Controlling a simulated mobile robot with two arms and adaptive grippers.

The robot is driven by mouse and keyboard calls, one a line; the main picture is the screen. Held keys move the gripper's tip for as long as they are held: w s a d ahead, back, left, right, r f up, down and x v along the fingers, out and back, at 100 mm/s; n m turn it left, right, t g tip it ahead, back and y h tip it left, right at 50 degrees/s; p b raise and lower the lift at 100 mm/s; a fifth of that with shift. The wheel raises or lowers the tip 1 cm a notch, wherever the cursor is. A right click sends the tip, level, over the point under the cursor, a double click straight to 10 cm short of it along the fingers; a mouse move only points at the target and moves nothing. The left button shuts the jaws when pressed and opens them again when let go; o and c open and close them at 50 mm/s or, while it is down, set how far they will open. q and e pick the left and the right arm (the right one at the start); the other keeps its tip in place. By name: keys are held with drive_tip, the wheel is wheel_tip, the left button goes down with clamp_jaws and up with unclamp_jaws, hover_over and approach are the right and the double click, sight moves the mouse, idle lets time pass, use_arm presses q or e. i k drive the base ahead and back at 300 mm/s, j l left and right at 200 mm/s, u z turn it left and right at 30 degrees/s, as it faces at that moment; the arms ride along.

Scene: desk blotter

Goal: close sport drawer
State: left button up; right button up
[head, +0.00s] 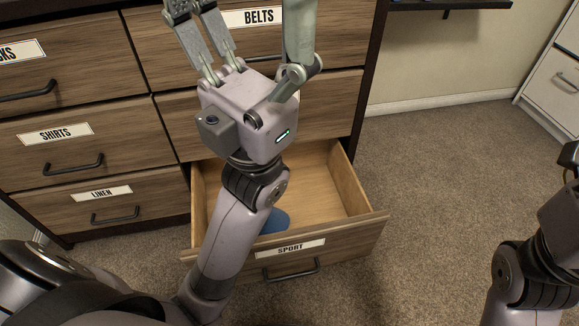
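The sport drawer (340,240) is pulled out at the bottom of the wooden dresser, with its inside showing. Its front carries a "SPORT" label and a dark bar handle (291,270). My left arm crosses over the drawer and hides its left part. My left gripper (245,22) is above and behind the drawer front, up by the "BELTS" drawer. Its fingers are spread wide with nothing between them, and the tips run near or past the top edge. My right arm is at the right edge; its gripper (570,160) is mostly cut off.
A blue object (275,221) lies inside the sport drawer, partly hidden by my arm. The shirts drawer (100,148) and linen drawer (150,203) look shut. Carpet (440,190) is clear right of the drawer. A white cabinet (555,80) stands at the far right.

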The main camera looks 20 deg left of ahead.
sight(333, 220)
drive_tip(key=l+u, duration=0.25)
drive_tip(key=l, duration=0.15)
drive_tip(key=k+l+u, duration=0.2)
drive_tip(key=l, duration=0.15)
drive_tip(key=l+u, duration=0.25)
drive_tip(key=k+l, duration=0.05)
drive_tip(key=l, duration=0.05)
